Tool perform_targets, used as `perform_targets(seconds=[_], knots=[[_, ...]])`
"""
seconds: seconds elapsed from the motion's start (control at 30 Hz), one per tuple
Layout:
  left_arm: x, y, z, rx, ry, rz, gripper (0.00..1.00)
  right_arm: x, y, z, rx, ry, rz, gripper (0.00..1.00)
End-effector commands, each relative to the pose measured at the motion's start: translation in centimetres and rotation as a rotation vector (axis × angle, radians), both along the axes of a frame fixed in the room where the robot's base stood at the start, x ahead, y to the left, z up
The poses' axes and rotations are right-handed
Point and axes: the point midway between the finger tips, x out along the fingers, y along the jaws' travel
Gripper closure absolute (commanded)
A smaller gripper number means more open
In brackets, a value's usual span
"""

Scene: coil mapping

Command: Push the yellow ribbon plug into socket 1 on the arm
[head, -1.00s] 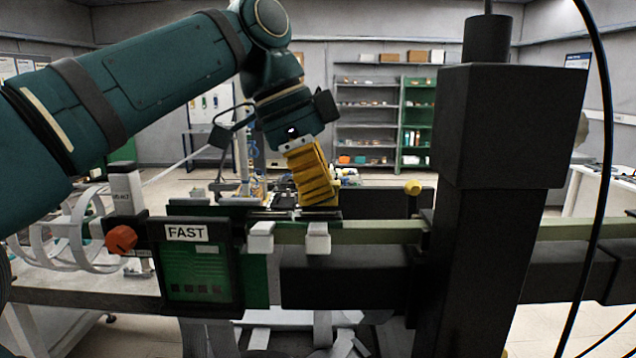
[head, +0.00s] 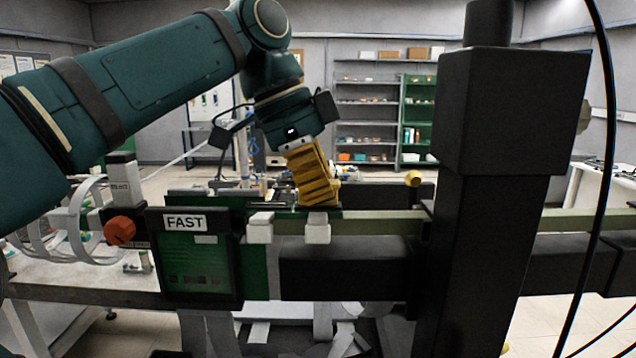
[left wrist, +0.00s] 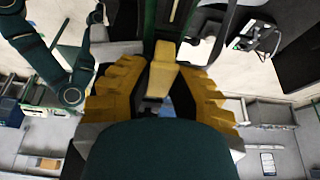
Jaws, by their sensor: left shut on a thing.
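My left gripper (head: 318,200) reaches down from the left arm, its ridged yellow fingers just above and behind the pale green arm bar (head: 375,222). In the left wrist view the gripper (left wrist: 160,98) has its two fingers on either side of a yellow block that looks like the ribbon plug (left wrist: 162,68), and is shut on it. In the head view the fingers hide the plug. Two white blocks (head: 260,228) (head: 317,228) sit on the front of the bar. I cannot make out socket 1 or its number. My right gripper is not seen.
A thick black column (head: 490,220) stands right of the gripper. A "FAST" panel (head: 195,255) with an orange knob (head: 119,231) is at left. White ribbon loops (head: 70,235) hang beside it. A yellow knob (head: 413,179) stands behind the bar. A black cable crosses the right side.

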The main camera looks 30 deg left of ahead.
Motion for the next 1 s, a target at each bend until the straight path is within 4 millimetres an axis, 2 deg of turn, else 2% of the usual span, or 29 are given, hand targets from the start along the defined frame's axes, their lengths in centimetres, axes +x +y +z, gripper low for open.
perform_targets(seconds=[0.27, 0.3, 0.37, 0.77, 1.0], knots=[[0.0, 0.0, -0.1, 0.001, 0.003, 0.0, 1.0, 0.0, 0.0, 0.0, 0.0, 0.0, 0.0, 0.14], [0.0, 0.0, -0.1, 0.001, 0.003, 0.0, 0.72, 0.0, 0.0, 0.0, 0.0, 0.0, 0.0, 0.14], [0.0, 0.0, -0.1, 0.001, 0.003, 0.0, 0.51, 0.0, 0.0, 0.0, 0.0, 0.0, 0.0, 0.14], [0.0, 0.1, 0.3, 0.0, 0.0, 0.0, 0.5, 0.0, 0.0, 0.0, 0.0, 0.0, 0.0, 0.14], [-0.5, 1.0, 3.1, 0.0, -0.002, -0.001, 0.5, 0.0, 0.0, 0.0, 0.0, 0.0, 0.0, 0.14]])
